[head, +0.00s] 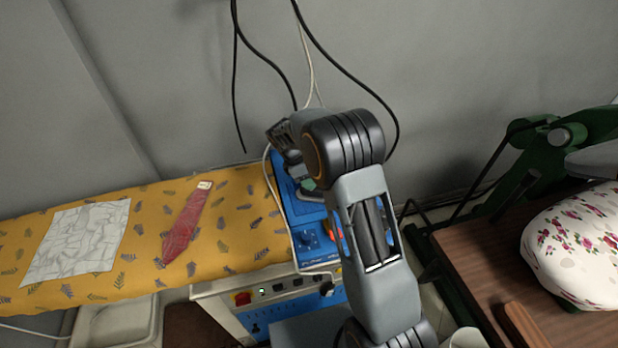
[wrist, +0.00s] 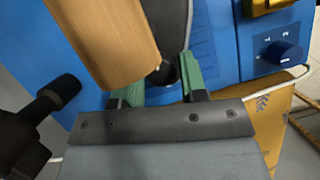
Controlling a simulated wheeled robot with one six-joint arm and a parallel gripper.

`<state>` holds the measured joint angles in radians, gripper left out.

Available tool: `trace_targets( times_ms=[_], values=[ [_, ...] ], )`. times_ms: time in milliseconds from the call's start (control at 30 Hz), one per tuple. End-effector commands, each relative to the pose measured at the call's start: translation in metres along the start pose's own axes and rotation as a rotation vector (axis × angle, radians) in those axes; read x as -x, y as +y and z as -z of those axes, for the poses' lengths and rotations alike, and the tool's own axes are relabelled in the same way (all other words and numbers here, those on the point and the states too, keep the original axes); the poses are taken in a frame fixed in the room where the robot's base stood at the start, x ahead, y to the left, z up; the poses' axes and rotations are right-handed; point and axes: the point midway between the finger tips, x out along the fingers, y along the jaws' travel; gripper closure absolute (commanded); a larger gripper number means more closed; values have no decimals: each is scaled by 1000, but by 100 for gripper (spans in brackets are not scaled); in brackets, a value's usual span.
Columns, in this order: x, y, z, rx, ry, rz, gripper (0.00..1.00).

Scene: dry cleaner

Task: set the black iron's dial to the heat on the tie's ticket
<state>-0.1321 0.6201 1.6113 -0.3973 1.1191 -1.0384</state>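A dark iron with a wooden handle (wrist: 105,35) fills the upper middle of the wrist view; its body lies on the blue station (wrist: 215,50). A small dark round knob (wrist: 166,73) shows beside the handle. My gripper (wrist: 164,75) has its green fingers apart on either side of this knob. The handle hides the left fingertip, and I cannot tell whether either finger touches the knob. No setting on the knob can be read. In the head view, the red tie (head: 185,228) lies on the board with a pale ticket (head: 204,185) at its top end, too small to read.
The yellow patterned board (head: 150,240) also holds a grey-white cloth (head: 78,242). A blue numbered dial (wrist: 282,55) sits on the station's right side in the wrist view. Cords hang behind my arm. A green press with a floral pad (head: 575,245) stands at right.

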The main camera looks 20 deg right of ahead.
Motion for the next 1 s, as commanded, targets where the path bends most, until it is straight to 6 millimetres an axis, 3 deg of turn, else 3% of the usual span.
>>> trace_targets(
  times_ms=[300,633,933,967,1000],
  values=[
    [0,0,0,0,0,0,92],
    [1,1,-1,-232,12,98,92],
    [0,1,0,-253,12,106,92],
    [0,1,0,-253,12,106,67],
    [0,1,0,-253,12,106,63]
  ],
)
